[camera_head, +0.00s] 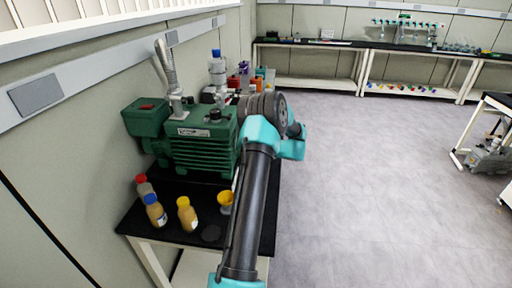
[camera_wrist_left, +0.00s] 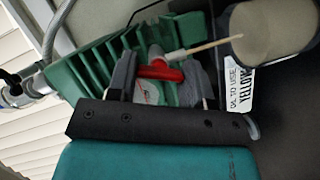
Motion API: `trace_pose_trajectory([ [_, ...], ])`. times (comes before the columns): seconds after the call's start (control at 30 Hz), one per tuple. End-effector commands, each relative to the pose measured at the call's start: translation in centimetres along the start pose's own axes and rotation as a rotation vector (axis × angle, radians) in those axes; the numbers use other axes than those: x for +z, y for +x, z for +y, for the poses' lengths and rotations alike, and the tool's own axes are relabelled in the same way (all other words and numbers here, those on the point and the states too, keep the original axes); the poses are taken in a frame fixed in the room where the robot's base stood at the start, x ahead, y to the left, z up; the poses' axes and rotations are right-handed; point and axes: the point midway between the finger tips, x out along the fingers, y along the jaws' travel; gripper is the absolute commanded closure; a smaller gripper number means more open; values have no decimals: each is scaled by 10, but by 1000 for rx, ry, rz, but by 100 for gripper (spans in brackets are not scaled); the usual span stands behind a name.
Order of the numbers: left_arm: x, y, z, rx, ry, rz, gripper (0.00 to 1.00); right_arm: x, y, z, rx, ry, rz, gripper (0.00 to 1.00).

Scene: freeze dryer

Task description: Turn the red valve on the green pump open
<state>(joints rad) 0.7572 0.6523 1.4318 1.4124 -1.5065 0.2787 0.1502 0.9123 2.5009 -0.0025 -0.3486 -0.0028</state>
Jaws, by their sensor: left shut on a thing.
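The green pump (camera_head: 198,150) stands on a black-topped table, and its ribbed green body also fills the left wrist view (camera_wrist_left: 90,68). The red valve (camera_wrist_left: 162,70) shows in the left wrist view as a small red handle beside the ribbed body. My left gripper (camera_wrist_left: 160,76) has one dark finger on each side of the red valve and is shut on it. In the head view my left arm's wrist covers the pump's right end, so the valve and fingertips are hidden there. My right gripper is in neither view.
Yellow-capped (camera_head: 187,214), blue-capped (camera_head: 155,211) and red-capped (camera_head: 144,186) bottles and a yellow funnel (camera_head: 225,202) stand at the table's front. A silver hose (camera_head: 166,68) rises from the pump. The floor (camera_head: 350,200) is clear.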

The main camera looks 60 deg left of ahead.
Motion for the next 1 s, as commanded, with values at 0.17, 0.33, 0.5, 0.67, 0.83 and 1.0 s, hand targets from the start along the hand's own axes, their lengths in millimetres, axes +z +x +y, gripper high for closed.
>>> trace_pose_trajectory([
  [0.17,0,0,-1,22,-52,0,77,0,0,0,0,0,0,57],
  [0.33,0,0,-1,59,-141,-1,77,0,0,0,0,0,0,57],
  [0.5,1,0,-2,105,-251,-1,77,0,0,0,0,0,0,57],
  [0.67,1,0,-2,145,-347,-1,77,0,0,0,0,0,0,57],
  [0.83,1,0,-2,175,-421,-1,77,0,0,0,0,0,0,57],
  [1.0,1,0,-2,189,-455,-1,77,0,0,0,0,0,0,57],
])
